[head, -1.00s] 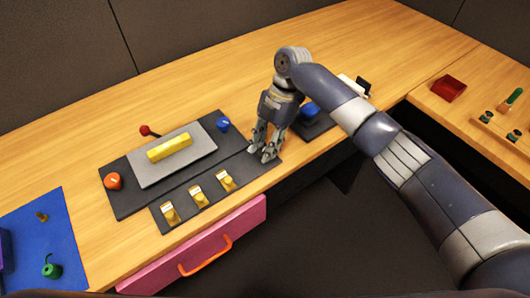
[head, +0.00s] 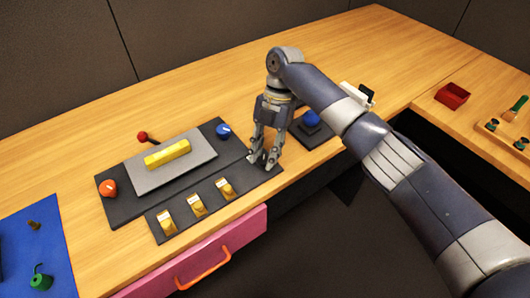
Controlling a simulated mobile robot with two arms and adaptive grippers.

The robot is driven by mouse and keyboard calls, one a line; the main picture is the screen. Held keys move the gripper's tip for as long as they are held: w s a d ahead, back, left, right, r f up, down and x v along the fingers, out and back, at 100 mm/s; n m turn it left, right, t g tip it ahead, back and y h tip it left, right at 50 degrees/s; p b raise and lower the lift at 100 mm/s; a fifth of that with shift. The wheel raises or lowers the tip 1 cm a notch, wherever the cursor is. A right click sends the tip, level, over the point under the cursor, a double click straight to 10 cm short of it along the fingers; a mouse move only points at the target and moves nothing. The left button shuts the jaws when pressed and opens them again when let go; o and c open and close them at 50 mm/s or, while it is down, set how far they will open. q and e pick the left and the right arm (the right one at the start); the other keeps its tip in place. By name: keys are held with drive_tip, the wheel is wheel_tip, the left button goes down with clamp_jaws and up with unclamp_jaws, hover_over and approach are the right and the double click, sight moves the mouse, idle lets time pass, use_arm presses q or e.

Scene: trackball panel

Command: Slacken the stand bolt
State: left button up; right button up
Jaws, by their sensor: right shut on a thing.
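My right gripper (head: 264,161) points down at the right end of a dark switch panel (head: 237,200). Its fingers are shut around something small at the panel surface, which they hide. It sits where the stand bolt would be, but I cannot make out the bolt itself. The panel has three yellow switches, the nearest to the gripper being the right one (head: 225,189). My left gripper is not in view.
Behind is a dark panel with an orange knob (head: 108,188), a blue knob (head: 222,131) and a yellow bar (head: 167,154). A blue button (head: 311,118) stands right of the gripper. A pink drawer (head: 235,245) is below.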

drive_tip(key=o, duration=1.1)
drive_tip(key=shift+c, duration=0.2)
drive_tip(key=shift+w+r, duration=0.1)
drive_tip(key=v, duration=1.1)
drive_tip(key=shift+r, duration=0.4)
